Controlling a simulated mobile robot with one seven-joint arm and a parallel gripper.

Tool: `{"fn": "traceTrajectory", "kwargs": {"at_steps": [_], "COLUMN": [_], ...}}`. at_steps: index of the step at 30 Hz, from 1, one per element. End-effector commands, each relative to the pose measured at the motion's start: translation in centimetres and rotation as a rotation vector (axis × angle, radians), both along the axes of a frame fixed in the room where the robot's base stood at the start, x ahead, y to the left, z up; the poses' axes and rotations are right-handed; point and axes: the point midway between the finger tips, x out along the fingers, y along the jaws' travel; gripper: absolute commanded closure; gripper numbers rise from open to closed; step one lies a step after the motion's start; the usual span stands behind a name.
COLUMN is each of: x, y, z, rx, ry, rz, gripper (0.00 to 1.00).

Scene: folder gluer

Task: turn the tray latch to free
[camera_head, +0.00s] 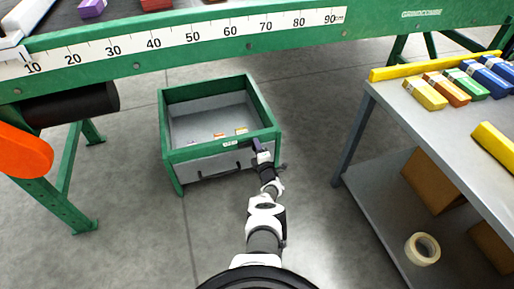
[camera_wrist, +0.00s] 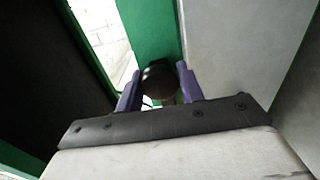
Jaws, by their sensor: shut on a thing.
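The tray (camera_head: 178,155) is a grey box in a green frame, standing on the floor in the middle of the head view. My gripper (camera_head: 259,147) is at its front right corner. In the wrist view, a dark round knob (camera_wrist: 160,78), which looks like the tray latch, sits between my two purple fingers in front of a green post (camera_wrist: 146,25). The fingers are shut on it from both sides. The latch's turn position cannot be told, and my gripper covers it in the head view.
Floor left of my arm is clear.

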Motion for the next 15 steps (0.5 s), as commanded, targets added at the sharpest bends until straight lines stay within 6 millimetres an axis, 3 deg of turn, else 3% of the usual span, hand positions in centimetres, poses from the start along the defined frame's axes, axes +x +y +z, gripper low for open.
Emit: {"fn": "traceTrajectory", "kwargs": {"at_steps": [15], "x": [-0.12], "y": [0.05], "z": [-0.16], "rx": [0.028], "ry": [0.011], "rz": [0.001], "gripper": [1.0]}}
